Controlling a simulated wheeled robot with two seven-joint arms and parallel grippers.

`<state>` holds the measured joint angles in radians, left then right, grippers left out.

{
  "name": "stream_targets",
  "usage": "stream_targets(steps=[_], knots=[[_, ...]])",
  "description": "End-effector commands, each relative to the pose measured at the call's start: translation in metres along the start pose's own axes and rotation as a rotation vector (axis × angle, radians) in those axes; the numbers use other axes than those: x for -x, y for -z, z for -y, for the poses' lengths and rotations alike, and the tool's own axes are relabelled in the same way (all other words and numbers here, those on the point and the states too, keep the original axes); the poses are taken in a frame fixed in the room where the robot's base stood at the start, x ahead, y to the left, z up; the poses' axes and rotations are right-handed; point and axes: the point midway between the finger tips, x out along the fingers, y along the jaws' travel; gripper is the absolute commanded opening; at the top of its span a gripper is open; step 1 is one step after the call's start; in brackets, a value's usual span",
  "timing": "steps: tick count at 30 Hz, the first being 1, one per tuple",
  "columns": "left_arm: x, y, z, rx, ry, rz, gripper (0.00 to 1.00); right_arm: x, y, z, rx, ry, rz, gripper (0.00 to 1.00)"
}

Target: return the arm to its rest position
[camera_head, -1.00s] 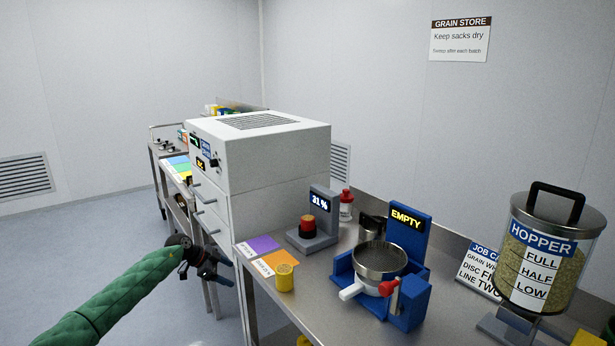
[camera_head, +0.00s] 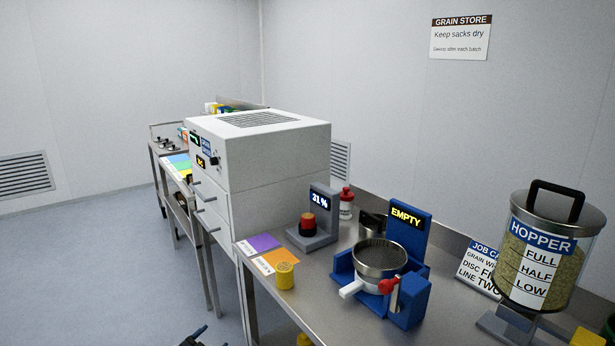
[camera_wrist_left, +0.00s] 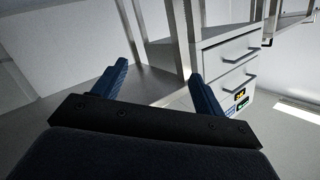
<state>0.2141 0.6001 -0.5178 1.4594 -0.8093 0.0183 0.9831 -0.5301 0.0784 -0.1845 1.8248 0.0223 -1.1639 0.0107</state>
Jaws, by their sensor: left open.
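My left gripper (camera_head: 192,338) shows only as a small dark tip at the bottom edge of the head view, over the floor and left of the bench. In the left wrist view its two blue fingers (camera_wrist_left: 160,88) are spread wide apart with nothing between them. Beyond the fingers are bench legs, a metal shelf (camera_wrist_left: 150,84) and a white drawer cabinet (camera_wrist_left: 225,60), all clear of the fingers. The rest of my left arm is out of the head view. My right gripper is not in view.
The steel bench (camera_head: 330,315) holds a blue stand (camera_head: 410,300) with a metal pan (camera_head: 380,258), a grain hopper (camera_head: 540,255), a yellow cup (camera_head: 285,275) and a 31 % device (camera_head: 315,225). A white cabinet (camera_head: 260,155) stands behind. The floor (camera_head: 90,270) at left is clear.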

Motion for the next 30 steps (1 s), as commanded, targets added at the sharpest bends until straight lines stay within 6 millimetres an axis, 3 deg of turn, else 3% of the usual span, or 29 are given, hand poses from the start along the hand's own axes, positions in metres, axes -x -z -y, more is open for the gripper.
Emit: stream_targets(steps=[3, 11, 18, 24, 30], knots=[[0.037, -0.039, -0.009, 0.02, 0.086, 0.103, 0.72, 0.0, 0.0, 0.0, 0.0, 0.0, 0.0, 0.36], [0.128, -0.122, -0.03, 0.037, 0.216, 0.392, 0.72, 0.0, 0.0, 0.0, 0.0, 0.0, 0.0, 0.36], [0.233, -0.192, -0.065, 0.041, 0.233, 0.716, 0.72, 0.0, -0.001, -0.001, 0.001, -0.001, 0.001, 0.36], [0.33, -0.234, -0.102, 0.039, 0.166, 0.995, 0.72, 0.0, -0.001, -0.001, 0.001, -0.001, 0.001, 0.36], [0.406, -0.254, -0.133, 0.038, 0.067, 1.199, 0.72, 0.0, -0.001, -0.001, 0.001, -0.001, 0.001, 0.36]])
